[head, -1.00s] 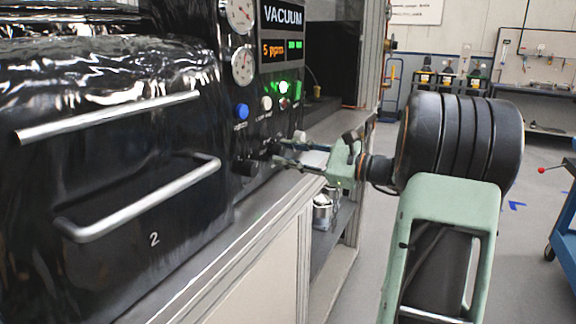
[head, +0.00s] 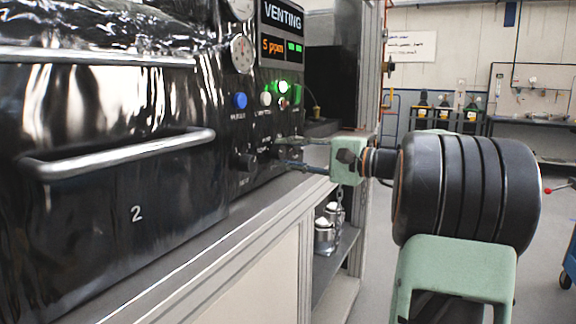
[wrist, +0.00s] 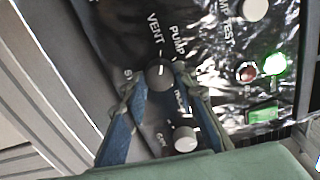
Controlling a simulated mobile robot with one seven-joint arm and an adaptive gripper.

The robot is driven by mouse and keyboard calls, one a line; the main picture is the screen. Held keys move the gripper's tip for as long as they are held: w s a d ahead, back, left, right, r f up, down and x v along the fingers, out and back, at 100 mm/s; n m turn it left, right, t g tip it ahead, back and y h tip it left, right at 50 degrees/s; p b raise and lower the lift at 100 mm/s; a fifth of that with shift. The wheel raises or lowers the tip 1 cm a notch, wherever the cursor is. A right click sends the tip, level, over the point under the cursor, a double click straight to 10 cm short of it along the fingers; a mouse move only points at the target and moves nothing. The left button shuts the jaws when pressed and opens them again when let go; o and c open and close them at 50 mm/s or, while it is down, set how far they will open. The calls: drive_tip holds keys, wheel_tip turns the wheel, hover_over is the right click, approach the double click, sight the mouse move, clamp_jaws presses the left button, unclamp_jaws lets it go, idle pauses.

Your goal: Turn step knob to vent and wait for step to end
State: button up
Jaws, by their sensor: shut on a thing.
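The step knob (wrist: 158,73) is a dark round knob with a short white mark, between my gripper's two blue fingertips in the wrist view. My gripper (wrist: 156,88) is shut on it, and in the head view my gripper (head: 280,158) reaches the panel's lower right and mostly hides it. The labels VENT and PUMP stand above the knob in the wrist view. The mark points up toward them; I cannot tell exactly which one. The display (head: 283,17) reads VENTING, with an orange "5 ppm" readout (head: 272,46) below. A green lamp (wrist: 275,65) is lit.
A second small knob (wrist: 185,138) sits close to my right finger. Another dark knob (head: 245,162) and a blue button (head: 240,100) are on the panel's left. A drawer handle (head: 120,158) sticks out at left. A ledge (head: 215,235) runs below the panel.

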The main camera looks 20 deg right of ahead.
drive_tip(key=shift+n+b, duration=0.4)
drive_tip(key=shift+n, duration=0.2)
drive_tip(key=o, duration=1.2)
drive_tip(key=shift+c, duration=0.2)
drive_tip(key=v, duration=1.2)
